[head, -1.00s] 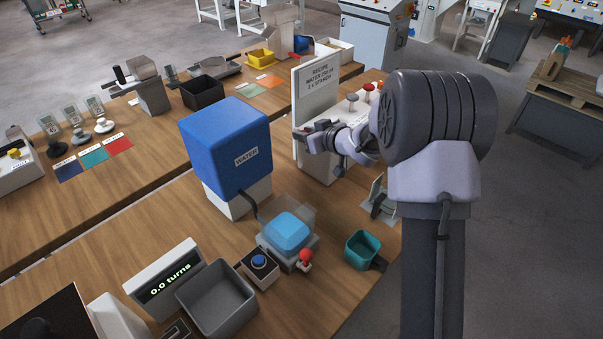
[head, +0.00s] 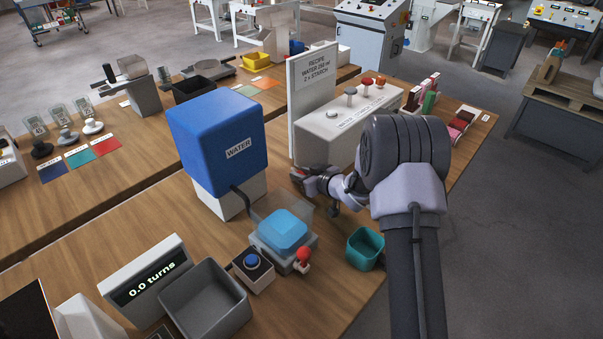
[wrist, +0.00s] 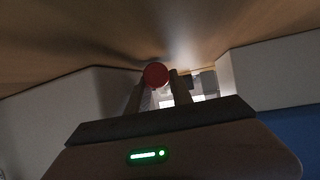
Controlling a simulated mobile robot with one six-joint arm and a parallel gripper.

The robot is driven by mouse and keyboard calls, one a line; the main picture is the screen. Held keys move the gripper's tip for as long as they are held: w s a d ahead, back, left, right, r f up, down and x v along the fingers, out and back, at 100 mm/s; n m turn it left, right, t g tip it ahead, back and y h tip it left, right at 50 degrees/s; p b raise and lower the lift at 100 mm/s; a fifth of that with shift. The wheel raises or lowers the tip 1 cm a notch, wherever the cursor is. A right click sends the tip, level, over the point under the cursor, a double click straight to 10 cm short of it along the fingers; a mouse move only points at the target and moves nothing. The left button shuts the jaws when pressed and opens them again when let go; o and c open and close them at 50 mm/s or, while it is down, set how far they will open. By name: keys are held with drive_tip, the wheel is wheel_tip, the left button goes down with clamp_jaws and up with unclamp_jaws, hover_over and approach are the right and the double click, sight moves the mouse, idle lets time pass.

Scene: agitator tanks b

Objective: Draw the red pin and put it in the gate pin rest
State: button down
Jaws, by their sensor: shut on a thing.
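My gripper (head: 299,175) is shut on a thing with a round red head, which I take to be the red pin. In the wrist view the red pin (wrist: 156,75) shows end-on between the two fingers (wrist: 158,90). In the head view the gripper is in the air beside the white console, to the right of the blue water tank; only a small patch of red shows at its fingertips. I cannot make out the gate pin rest; my arm hides part of the bench. Another red knob (head: 303,255) stands at the corner of the clear-sided blue vessel (head: 283,230).
The blue water tank (head: 217,140) stands left of my gripper. The white console (head: 345,125) with several knobs is behind it. A teal cup (head: 365,248) stands near the bench's right edge. A grey bin (head: 203,300) and a turns display (head: 150,280) are at the front.

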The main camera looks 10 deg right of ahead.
drive_tip(key=shift+f, duration=0.2)
drive_tip(key=c, duration=1.1)
unclamp_jaws()
